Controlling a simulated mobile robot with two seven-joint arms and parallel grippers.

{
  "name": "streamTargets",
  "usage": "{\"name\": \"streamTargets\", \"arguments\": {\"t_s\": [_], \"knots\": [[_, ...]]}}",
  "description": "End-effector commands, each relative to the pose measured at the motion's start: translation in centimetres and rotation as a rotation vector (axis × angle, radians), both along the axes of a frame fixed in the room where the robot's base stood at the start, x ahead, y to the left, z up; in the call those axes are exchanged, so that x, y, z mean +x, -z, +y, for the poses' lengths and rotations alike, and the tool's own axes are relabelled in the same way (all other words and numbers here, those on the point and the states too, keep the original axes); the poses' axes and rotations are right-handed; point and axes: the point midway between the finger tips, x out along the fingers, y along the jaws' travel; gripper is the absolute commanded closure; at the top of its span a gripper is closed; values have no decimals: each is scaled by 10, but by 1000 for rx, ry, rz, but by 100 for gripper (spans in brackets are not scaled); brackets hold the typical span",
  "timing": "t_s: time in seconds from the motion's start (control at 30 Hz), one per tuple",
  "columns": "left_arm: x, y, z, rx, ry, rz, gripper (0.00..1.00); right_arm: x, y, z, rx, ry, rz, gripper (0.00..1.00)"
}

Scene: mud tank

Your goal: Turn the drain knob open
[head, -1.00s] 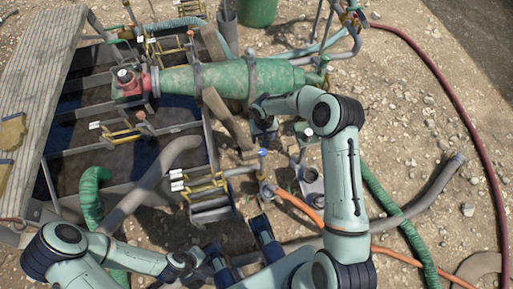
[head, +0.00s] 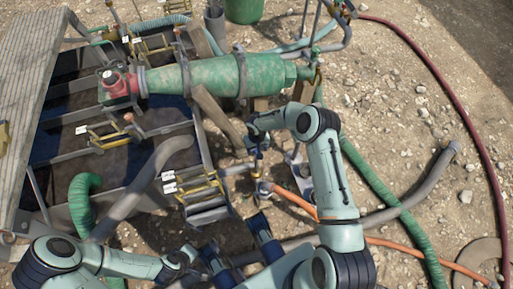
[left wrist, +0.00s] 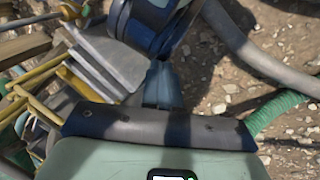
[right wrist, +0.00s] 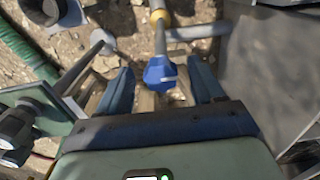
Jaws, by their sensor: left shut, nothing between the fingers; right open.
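The blue drain knob (right wrist: 160,72) tops a thin upright stem in the right wrist view, with a brass-coloured fitting further along it. My right gripper (right wrist: 160,80) is open, with one finger on each side of the knob. I see gaps between the knob and both fingers. In the head view my right gripper (head: 256,146) is over the knob's place and largely hides it. My left gripper (left wrist: 162,84) is shut and empty, its fingers together, away from the knob.
The mud tank (head: 58,155) has open compartments and metal walls. A green cylindrical machine (head: 212,76) lies across it. An orange hose (head: 294,204), green hose (head: 372,178) and grey pipe (head: 425,187) lie on the gravel. Bare gravel is at right.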

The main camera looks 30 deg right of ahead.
Motion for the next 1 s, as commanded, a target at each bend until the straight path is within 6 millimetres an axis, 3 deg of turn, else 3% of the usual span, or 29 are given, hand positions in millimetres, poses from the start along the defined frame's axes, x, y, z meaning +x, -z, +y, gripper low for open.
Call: {"name": "streamTargets", "arguments": {"t_s": [0.1, 0.3, 0.67, 1.0], "knots": [[0, 0, 0, 0, 0, 0, 100, 0, 0, 0, 0, 0, 0, 33], [0, 0, 0, 0, 0, 0, 100, 0, 0, 0, 0, 0, 0, 89], [4, 4, 2, 6, -5, -11, 100, 1, 0, 0, -1, -46, -1, 89], [26, 21, 13, 34, -29, -68, 100, 2, 1, -1, -2, -281, -3, 89]]}}
